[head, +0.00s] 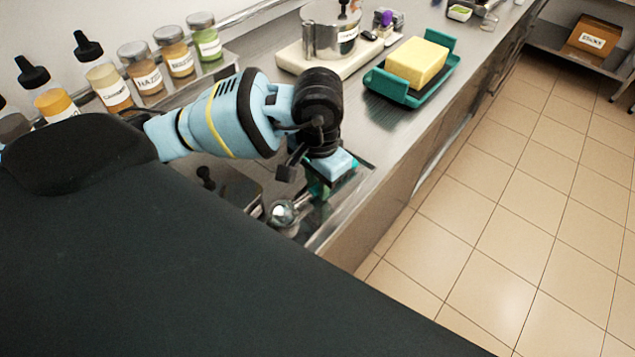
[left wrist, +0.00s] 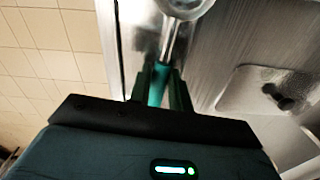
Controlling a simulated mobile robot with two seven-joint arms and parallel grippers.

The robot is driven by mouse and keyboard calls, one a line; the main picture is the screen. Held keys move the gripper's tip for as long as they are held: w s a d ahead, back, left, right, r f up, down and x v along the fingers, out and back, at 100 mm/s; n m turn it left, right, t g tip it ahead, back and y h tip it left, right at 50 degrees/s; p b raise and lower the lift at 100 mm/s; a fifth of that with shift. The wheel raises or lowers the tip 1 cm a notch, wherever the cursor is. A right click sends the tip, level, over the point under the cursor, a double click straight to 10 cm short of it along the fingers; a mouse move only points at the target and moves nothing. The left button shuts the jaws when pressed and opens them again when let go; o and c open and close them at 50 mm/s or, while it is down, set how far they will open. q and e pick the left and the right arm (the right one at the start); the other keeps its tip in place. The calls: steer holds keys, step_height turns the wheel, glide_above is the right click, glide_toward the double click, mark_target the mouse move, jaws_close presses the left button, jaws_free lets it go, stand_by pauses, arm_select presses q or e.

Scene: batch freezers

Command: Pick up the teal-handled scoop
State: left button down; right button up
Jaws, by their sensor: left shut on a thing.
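The teal-handled scoop (head: 282,213) has a shiny round metal bowl and shows near the counter's front edge in the head view. My left gripper (head: 318,188) is shut on its teal handle, with the wrist above it. In the left wrist view, the handle (left wrist: 158,86) lies between the two fingers (left wrist: 160,92), and the metal neck and bowl extend away toward the top of the picture. The gripper hides part of the handle. I cannot tell whether the scoop touches the counter. My right gripper is not in view.
A steel lid with a black knob (head: 240,190) lies beside the scoop. Farther along the counter stand a teal tray (head: 378,84) with a yellow block (head: 417,62) and a metal pot (head: 325,35) on a pale base. Bottles and jars (head: 108,85) line the wall. Tiled floor is clear at right.

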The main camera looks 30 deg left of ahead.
arm_select(q)
step_height(320, 180, up, 4)
steer(key=shift+d+f+p, duration=0.1)
steer(key=shift+p, duration=0.4)
steer(key=s+d, duration=0.2)
steer(key=d, duration=0.5)
steer(key=s+d, duration=0.3)
steer(key=d, duration=0.5)
steer(key=shift+s+r+p, duration=0.15)
steer(key=shift+r+p, duration=0.2)
steer(key=shift+r, duration=0.05)
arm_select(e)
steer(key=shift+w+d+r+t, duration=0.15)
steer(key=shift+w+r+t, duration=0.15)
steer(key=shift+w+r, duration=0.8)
arm_select(q)
steer(key=shift+a, duration=0.1)
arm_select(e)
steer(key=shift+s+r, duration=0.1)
